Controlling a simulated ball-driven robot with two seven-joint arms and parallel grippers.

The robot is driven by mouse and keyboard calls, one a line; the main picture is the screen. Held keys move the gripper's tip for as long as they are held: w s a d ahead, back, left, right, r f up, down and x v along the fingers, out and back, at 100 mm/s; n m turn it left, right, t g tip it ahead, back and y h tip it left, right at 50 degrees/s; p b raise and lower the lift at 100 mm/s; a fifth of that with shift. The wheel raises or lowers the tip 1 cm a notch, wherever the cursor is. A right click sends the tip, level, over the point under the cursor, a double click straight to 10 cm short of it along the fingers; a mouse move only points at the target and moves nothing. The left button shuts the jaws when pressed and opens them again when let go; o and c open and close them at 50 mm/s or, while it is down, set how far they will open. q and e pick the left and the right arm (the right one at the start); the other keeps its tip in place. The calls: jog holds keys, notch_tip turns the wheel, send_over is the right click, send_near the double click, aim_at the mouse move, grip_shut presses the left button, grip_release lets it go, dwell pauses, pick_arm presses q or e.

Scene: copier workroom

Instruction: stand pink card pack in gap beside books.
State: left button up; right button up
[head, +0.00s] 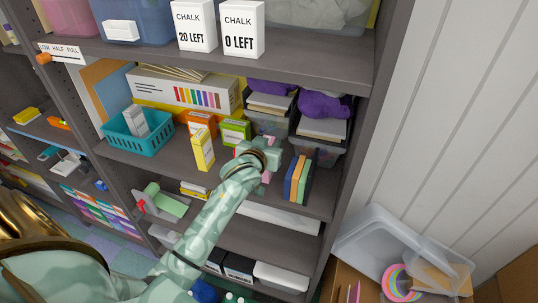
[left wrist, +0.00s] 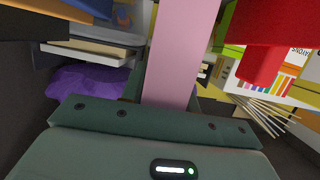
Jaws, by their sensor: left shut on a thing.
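The pink card pack (left wrist: 183,50) is upright-looking in the left wrist view, between the fingers of my left gripper. In the head view only small pink parts (head: 266,177) show below my left gripper (head: 268,162), which hides the rest. The gripper is shut on the pack, at the middle shelf, just left of the books (head: 298,178). The books stand upright in a short row, dark blue, orange and green. A red thing (left wrist: 265,50) is on the other side of the pack in the left wrist view. The gap itself is mostly hidden by my gripper. My right gripper is not in view.
Yellow (head: 203,150), orange (head: 201,123) and green (head: 235,131) boxes stand left of my gripper, with a teal basket (head: 137,133) beyond. Bins with purple cloth (head: 322,106) stand behind. The shelf's upright panel (head: 352,165) is to the right, with some free shelf before it.

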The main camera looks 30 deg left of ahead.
pick_arm(q)
jog(key=shift+w+f+b, duration=0.1)
jog(key=shift+f+b, duration=0.3)
jog(key=shift+f, duration=1.2)
jog(key=shift+f, duration=0.2)
jog(key=o, duration=1.1)
